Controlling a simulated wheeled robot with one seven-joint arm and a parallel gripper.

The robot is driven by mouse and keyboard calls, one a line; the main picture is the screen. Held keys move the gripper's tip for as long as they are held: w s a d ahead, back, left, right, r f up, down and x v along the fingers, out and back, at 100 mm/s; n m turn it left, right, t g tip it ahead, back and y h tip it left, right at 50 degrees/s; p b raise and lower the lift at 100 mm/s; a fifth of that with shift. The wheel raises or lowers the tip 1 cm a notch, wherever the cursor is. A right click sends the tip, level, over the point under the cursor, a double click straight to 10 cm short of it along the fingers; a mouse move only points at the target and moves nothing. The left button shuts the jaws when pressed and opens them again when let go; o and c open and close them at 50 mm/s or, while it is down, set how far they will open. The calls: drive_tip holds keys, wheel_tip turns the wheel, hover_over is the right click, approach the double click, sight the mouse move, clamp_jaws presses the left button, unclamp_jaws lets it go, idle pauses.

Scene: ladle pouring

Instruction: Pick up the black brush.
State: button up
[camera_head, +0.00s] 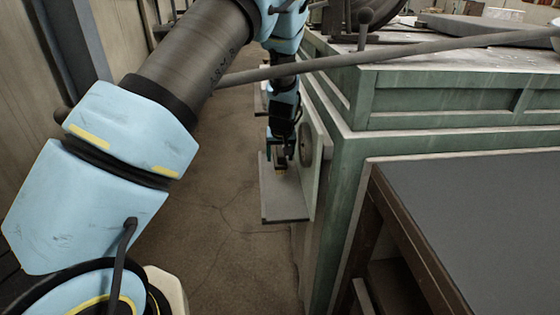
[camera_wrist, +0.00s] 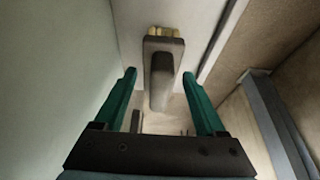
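The brush shows in the wrist view (camera_wrist: 163,47) with a dark grey body, a handle pointing toward my gripper and pale yellow bristles at the far end. My gripper (camera_wrist: 159,76) is open, with one green finger on each side of the handle. Clear gaps show between the handle and both fingers. In the head view my gripper (camera_head: 280,154) is low over a small grey shelf (camera_head: 285,207) on the side of the green cabinet.
The green cabinet (camera_head: 345,190) stands right of the shelf, with a round disc (camera_head: 305,143) on the panel beside my gripper. A long grey rod (camera_head: 400,52) crosses above. A dark-topped table (camera_head: 480,215) is at the right. Brown floor (camera_head: 225,230) lies open left of the shelf.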

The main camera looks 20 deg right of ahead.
sight(279, 150)
clamp_jaws()
idle(0.3)
idle(0.3)
drive_tip(key=shift+w+a+r+b, duration=0.1)
drive_tip(key=shift+a+r+b, duration=0.1)
drive_tip(key=shift+r+b, duration=0.2)
wheel_tip(279, 150, up, 6)
drive_tip(key=shift+r+b, duration=0.1)
drive_tip(key=shift+b, duration=0.55)
drive_tip(key=w+a+b, duration=0.2)
drive_tip(key=w+a, duration=0.1)
drive_tip(key=a, duration=0.6)
drive_tip(key=w+a+b, duration=0.2)
drive_tip(key=a, duration=0.7)
drive_tip(key=shift+w+a, duration=0.35)
drive_tip(key=shift+w, duration=0.05)
